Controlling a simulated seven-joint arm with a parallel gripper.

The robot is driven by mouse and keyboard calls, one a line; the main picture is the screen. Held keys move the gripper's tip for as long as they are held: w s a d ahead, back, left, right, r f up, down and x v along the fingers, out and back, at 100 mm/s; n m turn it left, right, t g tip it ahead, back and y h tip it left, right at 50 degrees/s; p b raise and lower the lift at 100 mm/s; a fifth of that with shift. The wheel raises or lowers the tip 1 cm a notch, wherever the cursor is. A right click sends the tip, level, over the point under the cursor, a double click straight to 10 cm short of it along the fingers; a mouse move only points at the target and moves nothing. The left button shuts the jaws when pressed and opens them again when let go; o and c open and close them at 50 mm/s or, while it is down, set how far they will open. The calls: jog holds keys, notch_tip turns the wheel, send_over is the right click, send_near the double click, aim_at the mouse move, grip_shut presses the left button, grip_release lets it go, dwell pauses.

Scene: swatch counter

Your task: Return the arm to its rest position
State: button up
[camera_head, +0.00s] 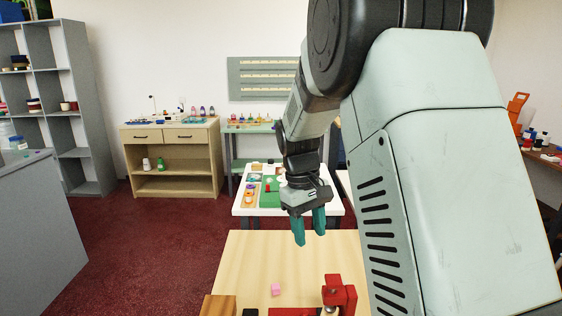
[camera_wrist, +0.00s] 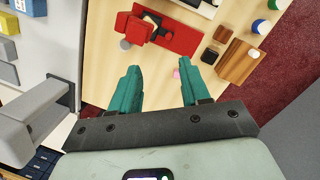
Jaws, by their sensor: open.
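My gripper (camera_head: 310,232) hangs at the end of my arm with its two teal fingers pointing down, above the far part of the light wooden table (camera_head: 245,262). The fingers are apart and nothing shows between them. In the wrist view my gripper (camera_wrist: 158,90) also has its fingers spread, with bare wood visible between them. My arm hides much of the right side.
A red fixture (camera_head: 339,292) stands at the near part of the wooden table, and a brown wooden block (camera_head: 218,305) is at its near left. A white table (camera_head: 240,211) with colored items stands behind. A grey counter (camera_head: 38,225) is at left. Red carpet lies open between.

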jog(key=s+d+r+m+t+y, duration=0.1)
jog(key=s+d+r+m+t, duration=0.2)
jog(key=s+r, duration=1)
jog(key=s+d+r+m+t, duration=0.1)
jog(key=s+d+m+t, duration=0.1)
jog(key=s, duration=1.1)
jog(key=shift+s+r+m+t+y, duration=0.15)
jog(key=shift+r+m+t+y, duration=0.2)
jog(key=shift+m+t, duration=0.25)
